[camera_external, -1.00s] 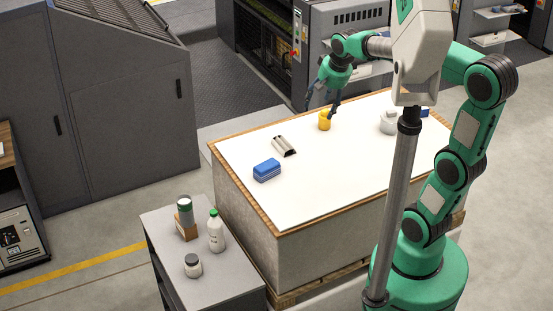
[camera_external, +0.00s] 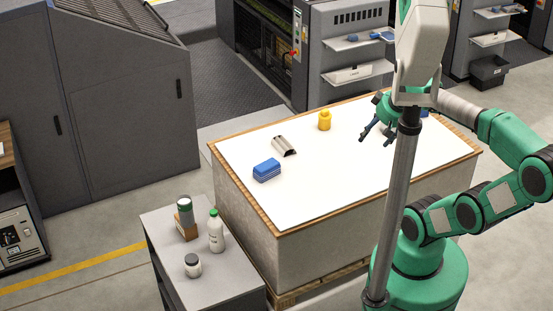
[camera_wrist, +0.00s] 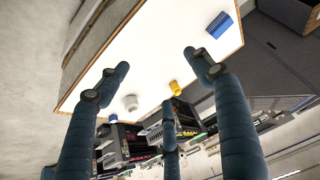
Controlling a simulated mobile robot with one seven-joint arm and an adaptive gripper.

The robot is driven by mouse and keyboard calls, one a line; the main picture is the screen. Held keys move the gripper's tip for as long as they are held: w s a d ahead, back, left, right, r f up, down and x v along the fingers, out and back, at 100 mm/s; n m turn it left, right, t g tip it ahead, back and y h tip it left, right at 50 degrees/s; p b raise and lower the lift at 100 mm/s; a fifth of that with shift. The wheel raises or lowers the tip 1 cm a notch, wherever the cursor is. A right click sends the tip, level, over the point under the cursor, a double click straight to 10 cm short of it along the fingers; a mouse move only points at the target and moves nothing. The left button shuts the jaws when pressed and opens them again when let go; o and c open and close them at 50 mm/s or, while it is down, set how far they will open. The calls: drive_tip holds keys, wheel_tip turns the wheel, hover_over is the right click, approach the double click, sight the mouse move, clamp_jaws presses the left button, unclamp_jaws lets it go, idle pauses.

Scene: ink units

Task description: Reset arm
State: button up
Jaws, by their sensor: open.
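My gripper (camera_external: 376,140) is open and empty, held above the right part of the white-topped table (camera_external: 315,190). In the wrist view its three blue-grey fingers (camera_wrist: 158,75) are spread with nothing between them. A yellow pot-like item (camera_external: 325,121) stands upright on the table, left of my gripper and apart from it. It also shows in the wrist view (camera_wrist: 175,88). A white container (camera_wrist: 131,102) stands on the table; in the external view my gripper and the pole mostly hide it.
A blue block (camera_external: 267,170) and a grey metal piece (camera_external: 284,146) lie on the left of the table. Machines with shelves (camera_external: 358,73) stand behind. The table's front is clear.

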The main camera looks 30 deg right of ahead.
drive_tip(key=shift+f, duration=0.1)
idle(0.3)
wheel_tip(320, 180, down, 13)
drive_tip(key=b, duration=1.3)
